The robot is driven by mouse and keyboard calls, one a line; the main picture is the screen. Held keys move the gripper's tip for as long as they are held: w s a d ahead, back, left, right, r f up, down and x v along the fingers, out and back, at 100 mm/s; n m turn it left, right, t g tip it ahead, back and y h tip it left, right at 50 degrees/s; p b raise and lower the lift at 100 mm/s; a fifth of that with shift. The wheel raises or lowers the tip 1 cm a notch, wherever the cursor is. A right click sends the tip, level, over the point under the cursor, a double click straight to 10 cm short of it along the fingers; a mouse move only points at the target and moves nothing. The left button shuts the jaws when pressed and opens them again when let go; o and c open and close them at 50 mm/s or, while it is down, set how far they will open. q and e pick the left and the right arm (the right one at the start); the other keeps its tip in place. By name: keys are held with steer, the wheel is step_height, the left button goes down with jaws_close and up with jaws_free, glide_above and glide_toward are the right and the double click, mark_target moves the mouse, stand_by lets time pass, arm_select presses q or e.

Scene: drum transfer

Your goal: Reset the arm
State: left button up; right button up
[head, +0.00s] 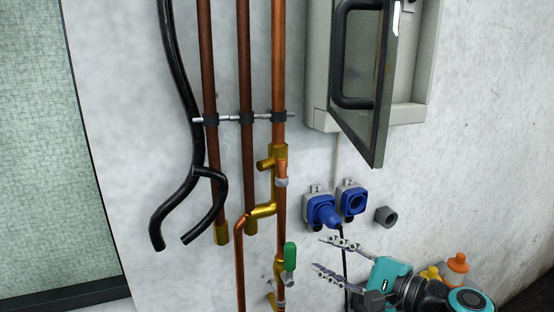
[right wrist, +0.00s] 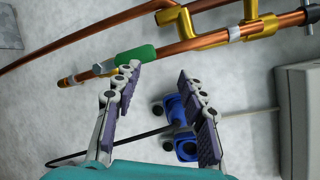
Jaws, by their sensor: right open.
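My right gripper (head: 322,254) is at the lower right of the head view, with its two long fingers pointing left and spread apart. In the right wrist view it (right wrist: 158,74) is open, with nothing between the fingers. The wall shows behind it. A green valve handle (head: 290,256) is on the copper piping just left of the fingertips; it also shows beyond the left finger in the right wrist view (right wrist: 136,54). I see no contact with it. My left gripper is not in view.
A blue socket with a plug (head: 322,212) and an empty blue socket (head: 352,201) sit above the gripper. A grey cabinet (head: 320,118) has its door (head: 372,128) open. Copper pipes (head: 278,60) and a black hose (head: 187,90) run down the wall. An orange object (head: 457,263) is behind my arm.

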steer(key=s+a+f+n+g+h+b, duration=0.1)
steer(key=s+f+n+g+h+b, duration=0.15)
steer(key=f, duration=0.85)
steer(key=s+f+n+g+h+b, duration=0.1)
steer(key=s+f+n+h+b, duration=0.2)
steer(key=f, duration=0.8)
steer(key=s+d+f+n+h+b, duration=0.3)
steer(key=d+f+n, duration=0.1)
steer(key=f, duration=0.4)
steer(key=s+d+f+n+g+h+b, duration=0.1)
steer(key=s+d+f+n+h+b, duration=0.2)
steer(key=f, duration=0.5)
steer(key=s+d+n, duration=0.1)
steer(key=n, duration=0.1)
steer(key=shift+d+f+n, duration=0.2)
steer(key=shift+f+n, duration=0.15)
steer(key=shift+f, duration=0.05)
